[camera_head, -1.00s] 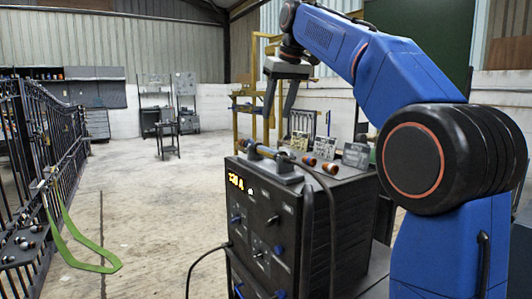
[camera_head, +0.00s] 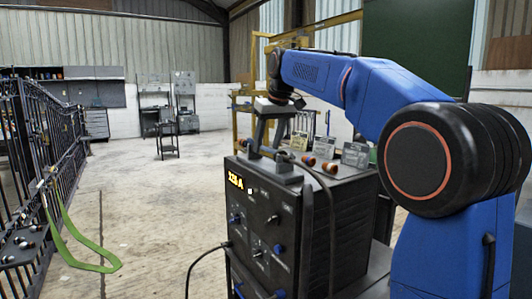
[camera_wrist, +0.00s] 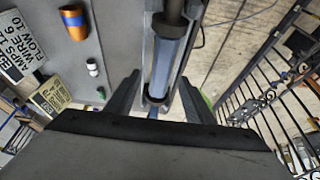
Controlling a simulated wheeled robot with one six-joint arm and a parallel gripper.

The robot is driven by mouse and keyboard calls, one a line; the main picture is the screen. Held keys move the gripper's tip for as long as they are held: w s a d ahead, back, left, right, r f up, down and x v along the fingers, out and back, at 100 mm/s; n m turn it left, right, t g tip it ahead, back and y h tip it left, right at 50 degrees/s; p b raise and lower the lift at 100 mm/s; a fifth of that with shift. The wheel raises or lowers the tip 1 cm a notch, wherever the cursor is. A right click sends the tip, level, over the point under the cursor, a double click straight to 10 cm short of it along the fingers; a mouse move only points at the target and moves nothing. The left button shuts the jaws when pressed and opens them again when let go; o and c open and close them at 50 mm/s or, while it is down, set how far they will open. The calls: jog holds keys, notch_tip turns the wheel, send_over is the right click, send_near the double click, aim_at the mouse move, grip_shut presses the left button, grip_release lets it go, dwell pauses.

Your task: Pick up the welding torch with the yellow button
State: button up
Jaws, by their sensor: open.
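The welding torch (camera_head: 292,158) lies in a rest on top of the dark welding machine (camera_head: 262,207). In the wrist view its blue-grey and black handle (camera_wrist: 165,65) runs away from me between my fingers. No yellow button shows on the part I can see. My gripper (camera_head: 266,151) is open and points down over the torch, with one finger on each side. In the wrist view my gripper (camera_wrist: 160,88) shows a gap on both sides of the handle. In the head view the fingers hide part of the torch.
A black metal gate (camera_head: 40,150) with a green strap (camera_head: 75,245) is at left.

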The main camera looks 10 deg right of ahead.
jog(key=shift+w+f, duration=0.1)
jog(key=shift+f, duration=0.25)
jog(key=shift+f, duration=0.2)
dwell(0.6)
grip_shut()
